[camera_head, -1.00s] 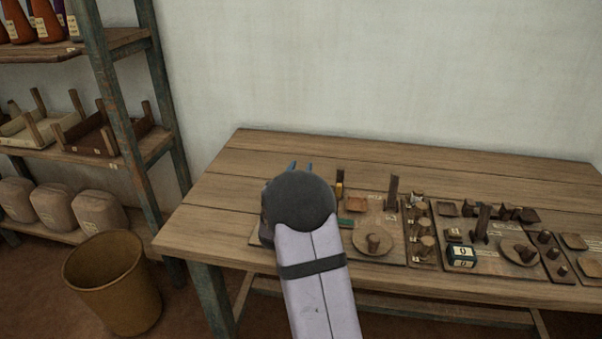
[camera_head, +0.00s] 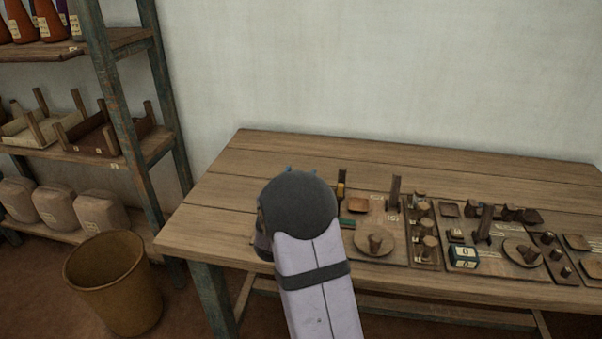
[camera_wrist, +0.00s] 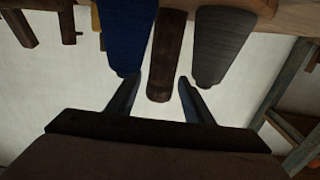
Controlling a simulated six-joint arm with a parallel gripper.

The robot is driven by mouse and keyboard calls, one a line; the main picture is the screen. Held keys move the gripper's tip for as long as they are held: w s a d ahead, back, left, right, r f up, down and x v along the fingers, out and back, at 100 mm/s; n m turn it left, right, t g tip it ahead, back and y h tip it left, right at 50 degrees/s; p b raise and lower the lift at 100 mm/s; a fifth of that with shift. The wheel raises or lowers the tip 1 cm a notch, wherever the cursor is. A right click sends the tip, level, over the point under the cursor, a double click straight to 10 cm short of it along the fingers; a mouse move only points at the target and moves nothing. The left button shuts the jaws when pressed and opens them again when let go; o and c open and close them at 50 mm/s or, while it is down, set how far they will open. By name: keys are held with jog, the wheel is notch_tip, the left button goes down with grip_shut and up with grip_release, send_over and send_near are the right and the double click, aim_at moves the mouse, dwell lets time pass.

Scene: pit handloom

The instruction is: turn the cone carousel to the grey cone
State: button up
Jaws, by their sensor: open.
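In the wrist view a blue cone (camera_wrist: 126,35) hangs at left and a grey cone (camera_wrist: 220,45) at right, in an upside-down-looking picture. A dark brown post (camera_wrist: 165,50) stands between the two cones. My gripper (camera_wrist: 160,78) is open and empty. Its two fingertips show on either side of the post's end, with gaps to it; I cannot tell whether the post lies between them in depth. In the head view my wrist covers the carousel, and only bits of my gripper (camera_head: 290,170) show above it.
The wooden table (camera_head: 300,150) is clear along its back. Boards with small wooden pegs, a round plate (camera_head: 373,240) and a numbered block (camera_head: 463,256) lie to the right of my arm. A shelf (camera_head: 75,150) and bin (camera_head: 115,283) stand at left.

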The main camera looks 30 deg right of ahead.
jog(key=shift+v, duration=2)
